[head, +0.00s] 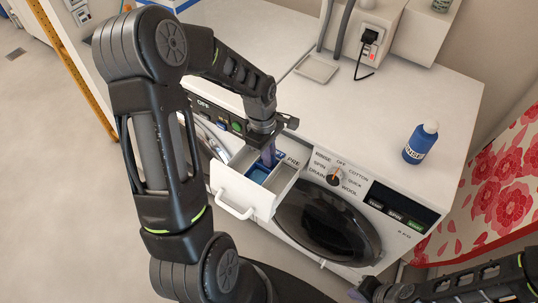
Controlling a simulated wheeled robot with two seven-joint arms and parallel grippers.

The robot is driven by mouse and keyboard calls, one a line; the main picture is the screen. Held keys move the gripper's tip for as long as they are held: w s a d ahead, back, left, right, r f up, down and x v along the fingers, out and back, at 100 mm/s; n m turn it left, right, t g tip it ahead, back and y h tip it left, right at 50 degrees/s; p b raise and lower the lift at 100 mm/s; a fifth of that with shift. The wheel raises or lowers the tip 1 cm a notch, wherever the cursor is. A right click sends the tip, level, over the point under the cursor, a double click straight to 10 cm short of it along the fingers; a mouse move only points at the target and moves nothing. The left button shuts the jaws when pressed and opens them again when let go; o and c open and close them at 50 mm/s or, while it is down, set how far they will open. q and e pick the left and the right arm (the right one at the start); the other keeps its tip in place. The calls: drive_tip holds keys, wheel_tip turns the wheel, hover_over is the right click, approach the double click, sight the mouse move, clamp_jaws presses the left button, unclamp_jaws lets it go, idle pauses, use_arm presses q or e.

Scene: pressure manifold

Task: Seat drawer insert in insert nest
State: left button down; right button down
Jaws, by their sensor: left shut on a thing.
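The washing machine's detergent drawer (238,194) is pulled open, with its white front and handle facing out. Inside, a blue-floored compartment (259,173), which looks like the insert nest, lies between pale walls. My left gripper (266,137) is above the back of the drawer, shut on a blue-violet piece (269,155), apparently the drawer insert. The insert points down at the compartment; I cannot tell whether its lower end touches the floor. My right gripper (364,289) is low at the bottom edge, partly cut off, and its jaws are unclear.
The round washer door (328,222) and program dial (335,175) are right of the drawer. A blue bottle (420,143) and a shallow tray (317,68) stand on the white top. A plugged-in cable hangs behind. A floral curtain (500,190) hangs at right.

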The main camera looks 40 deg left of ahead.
use_arm(q)
drive_tip(key=shift+f, duration=0.2)
drive_tip(key=c, duration=1.8)
unclamp_jaws()
drive_tip(key=shift+r, duration=0.15)
drive_tip(key=r, duration=0.4)
drive_tip(key=a+r, duration=0.1)
drive_tip(key=r, duration=0.7)
drive_tip(key=shift+a, duration=0.25)
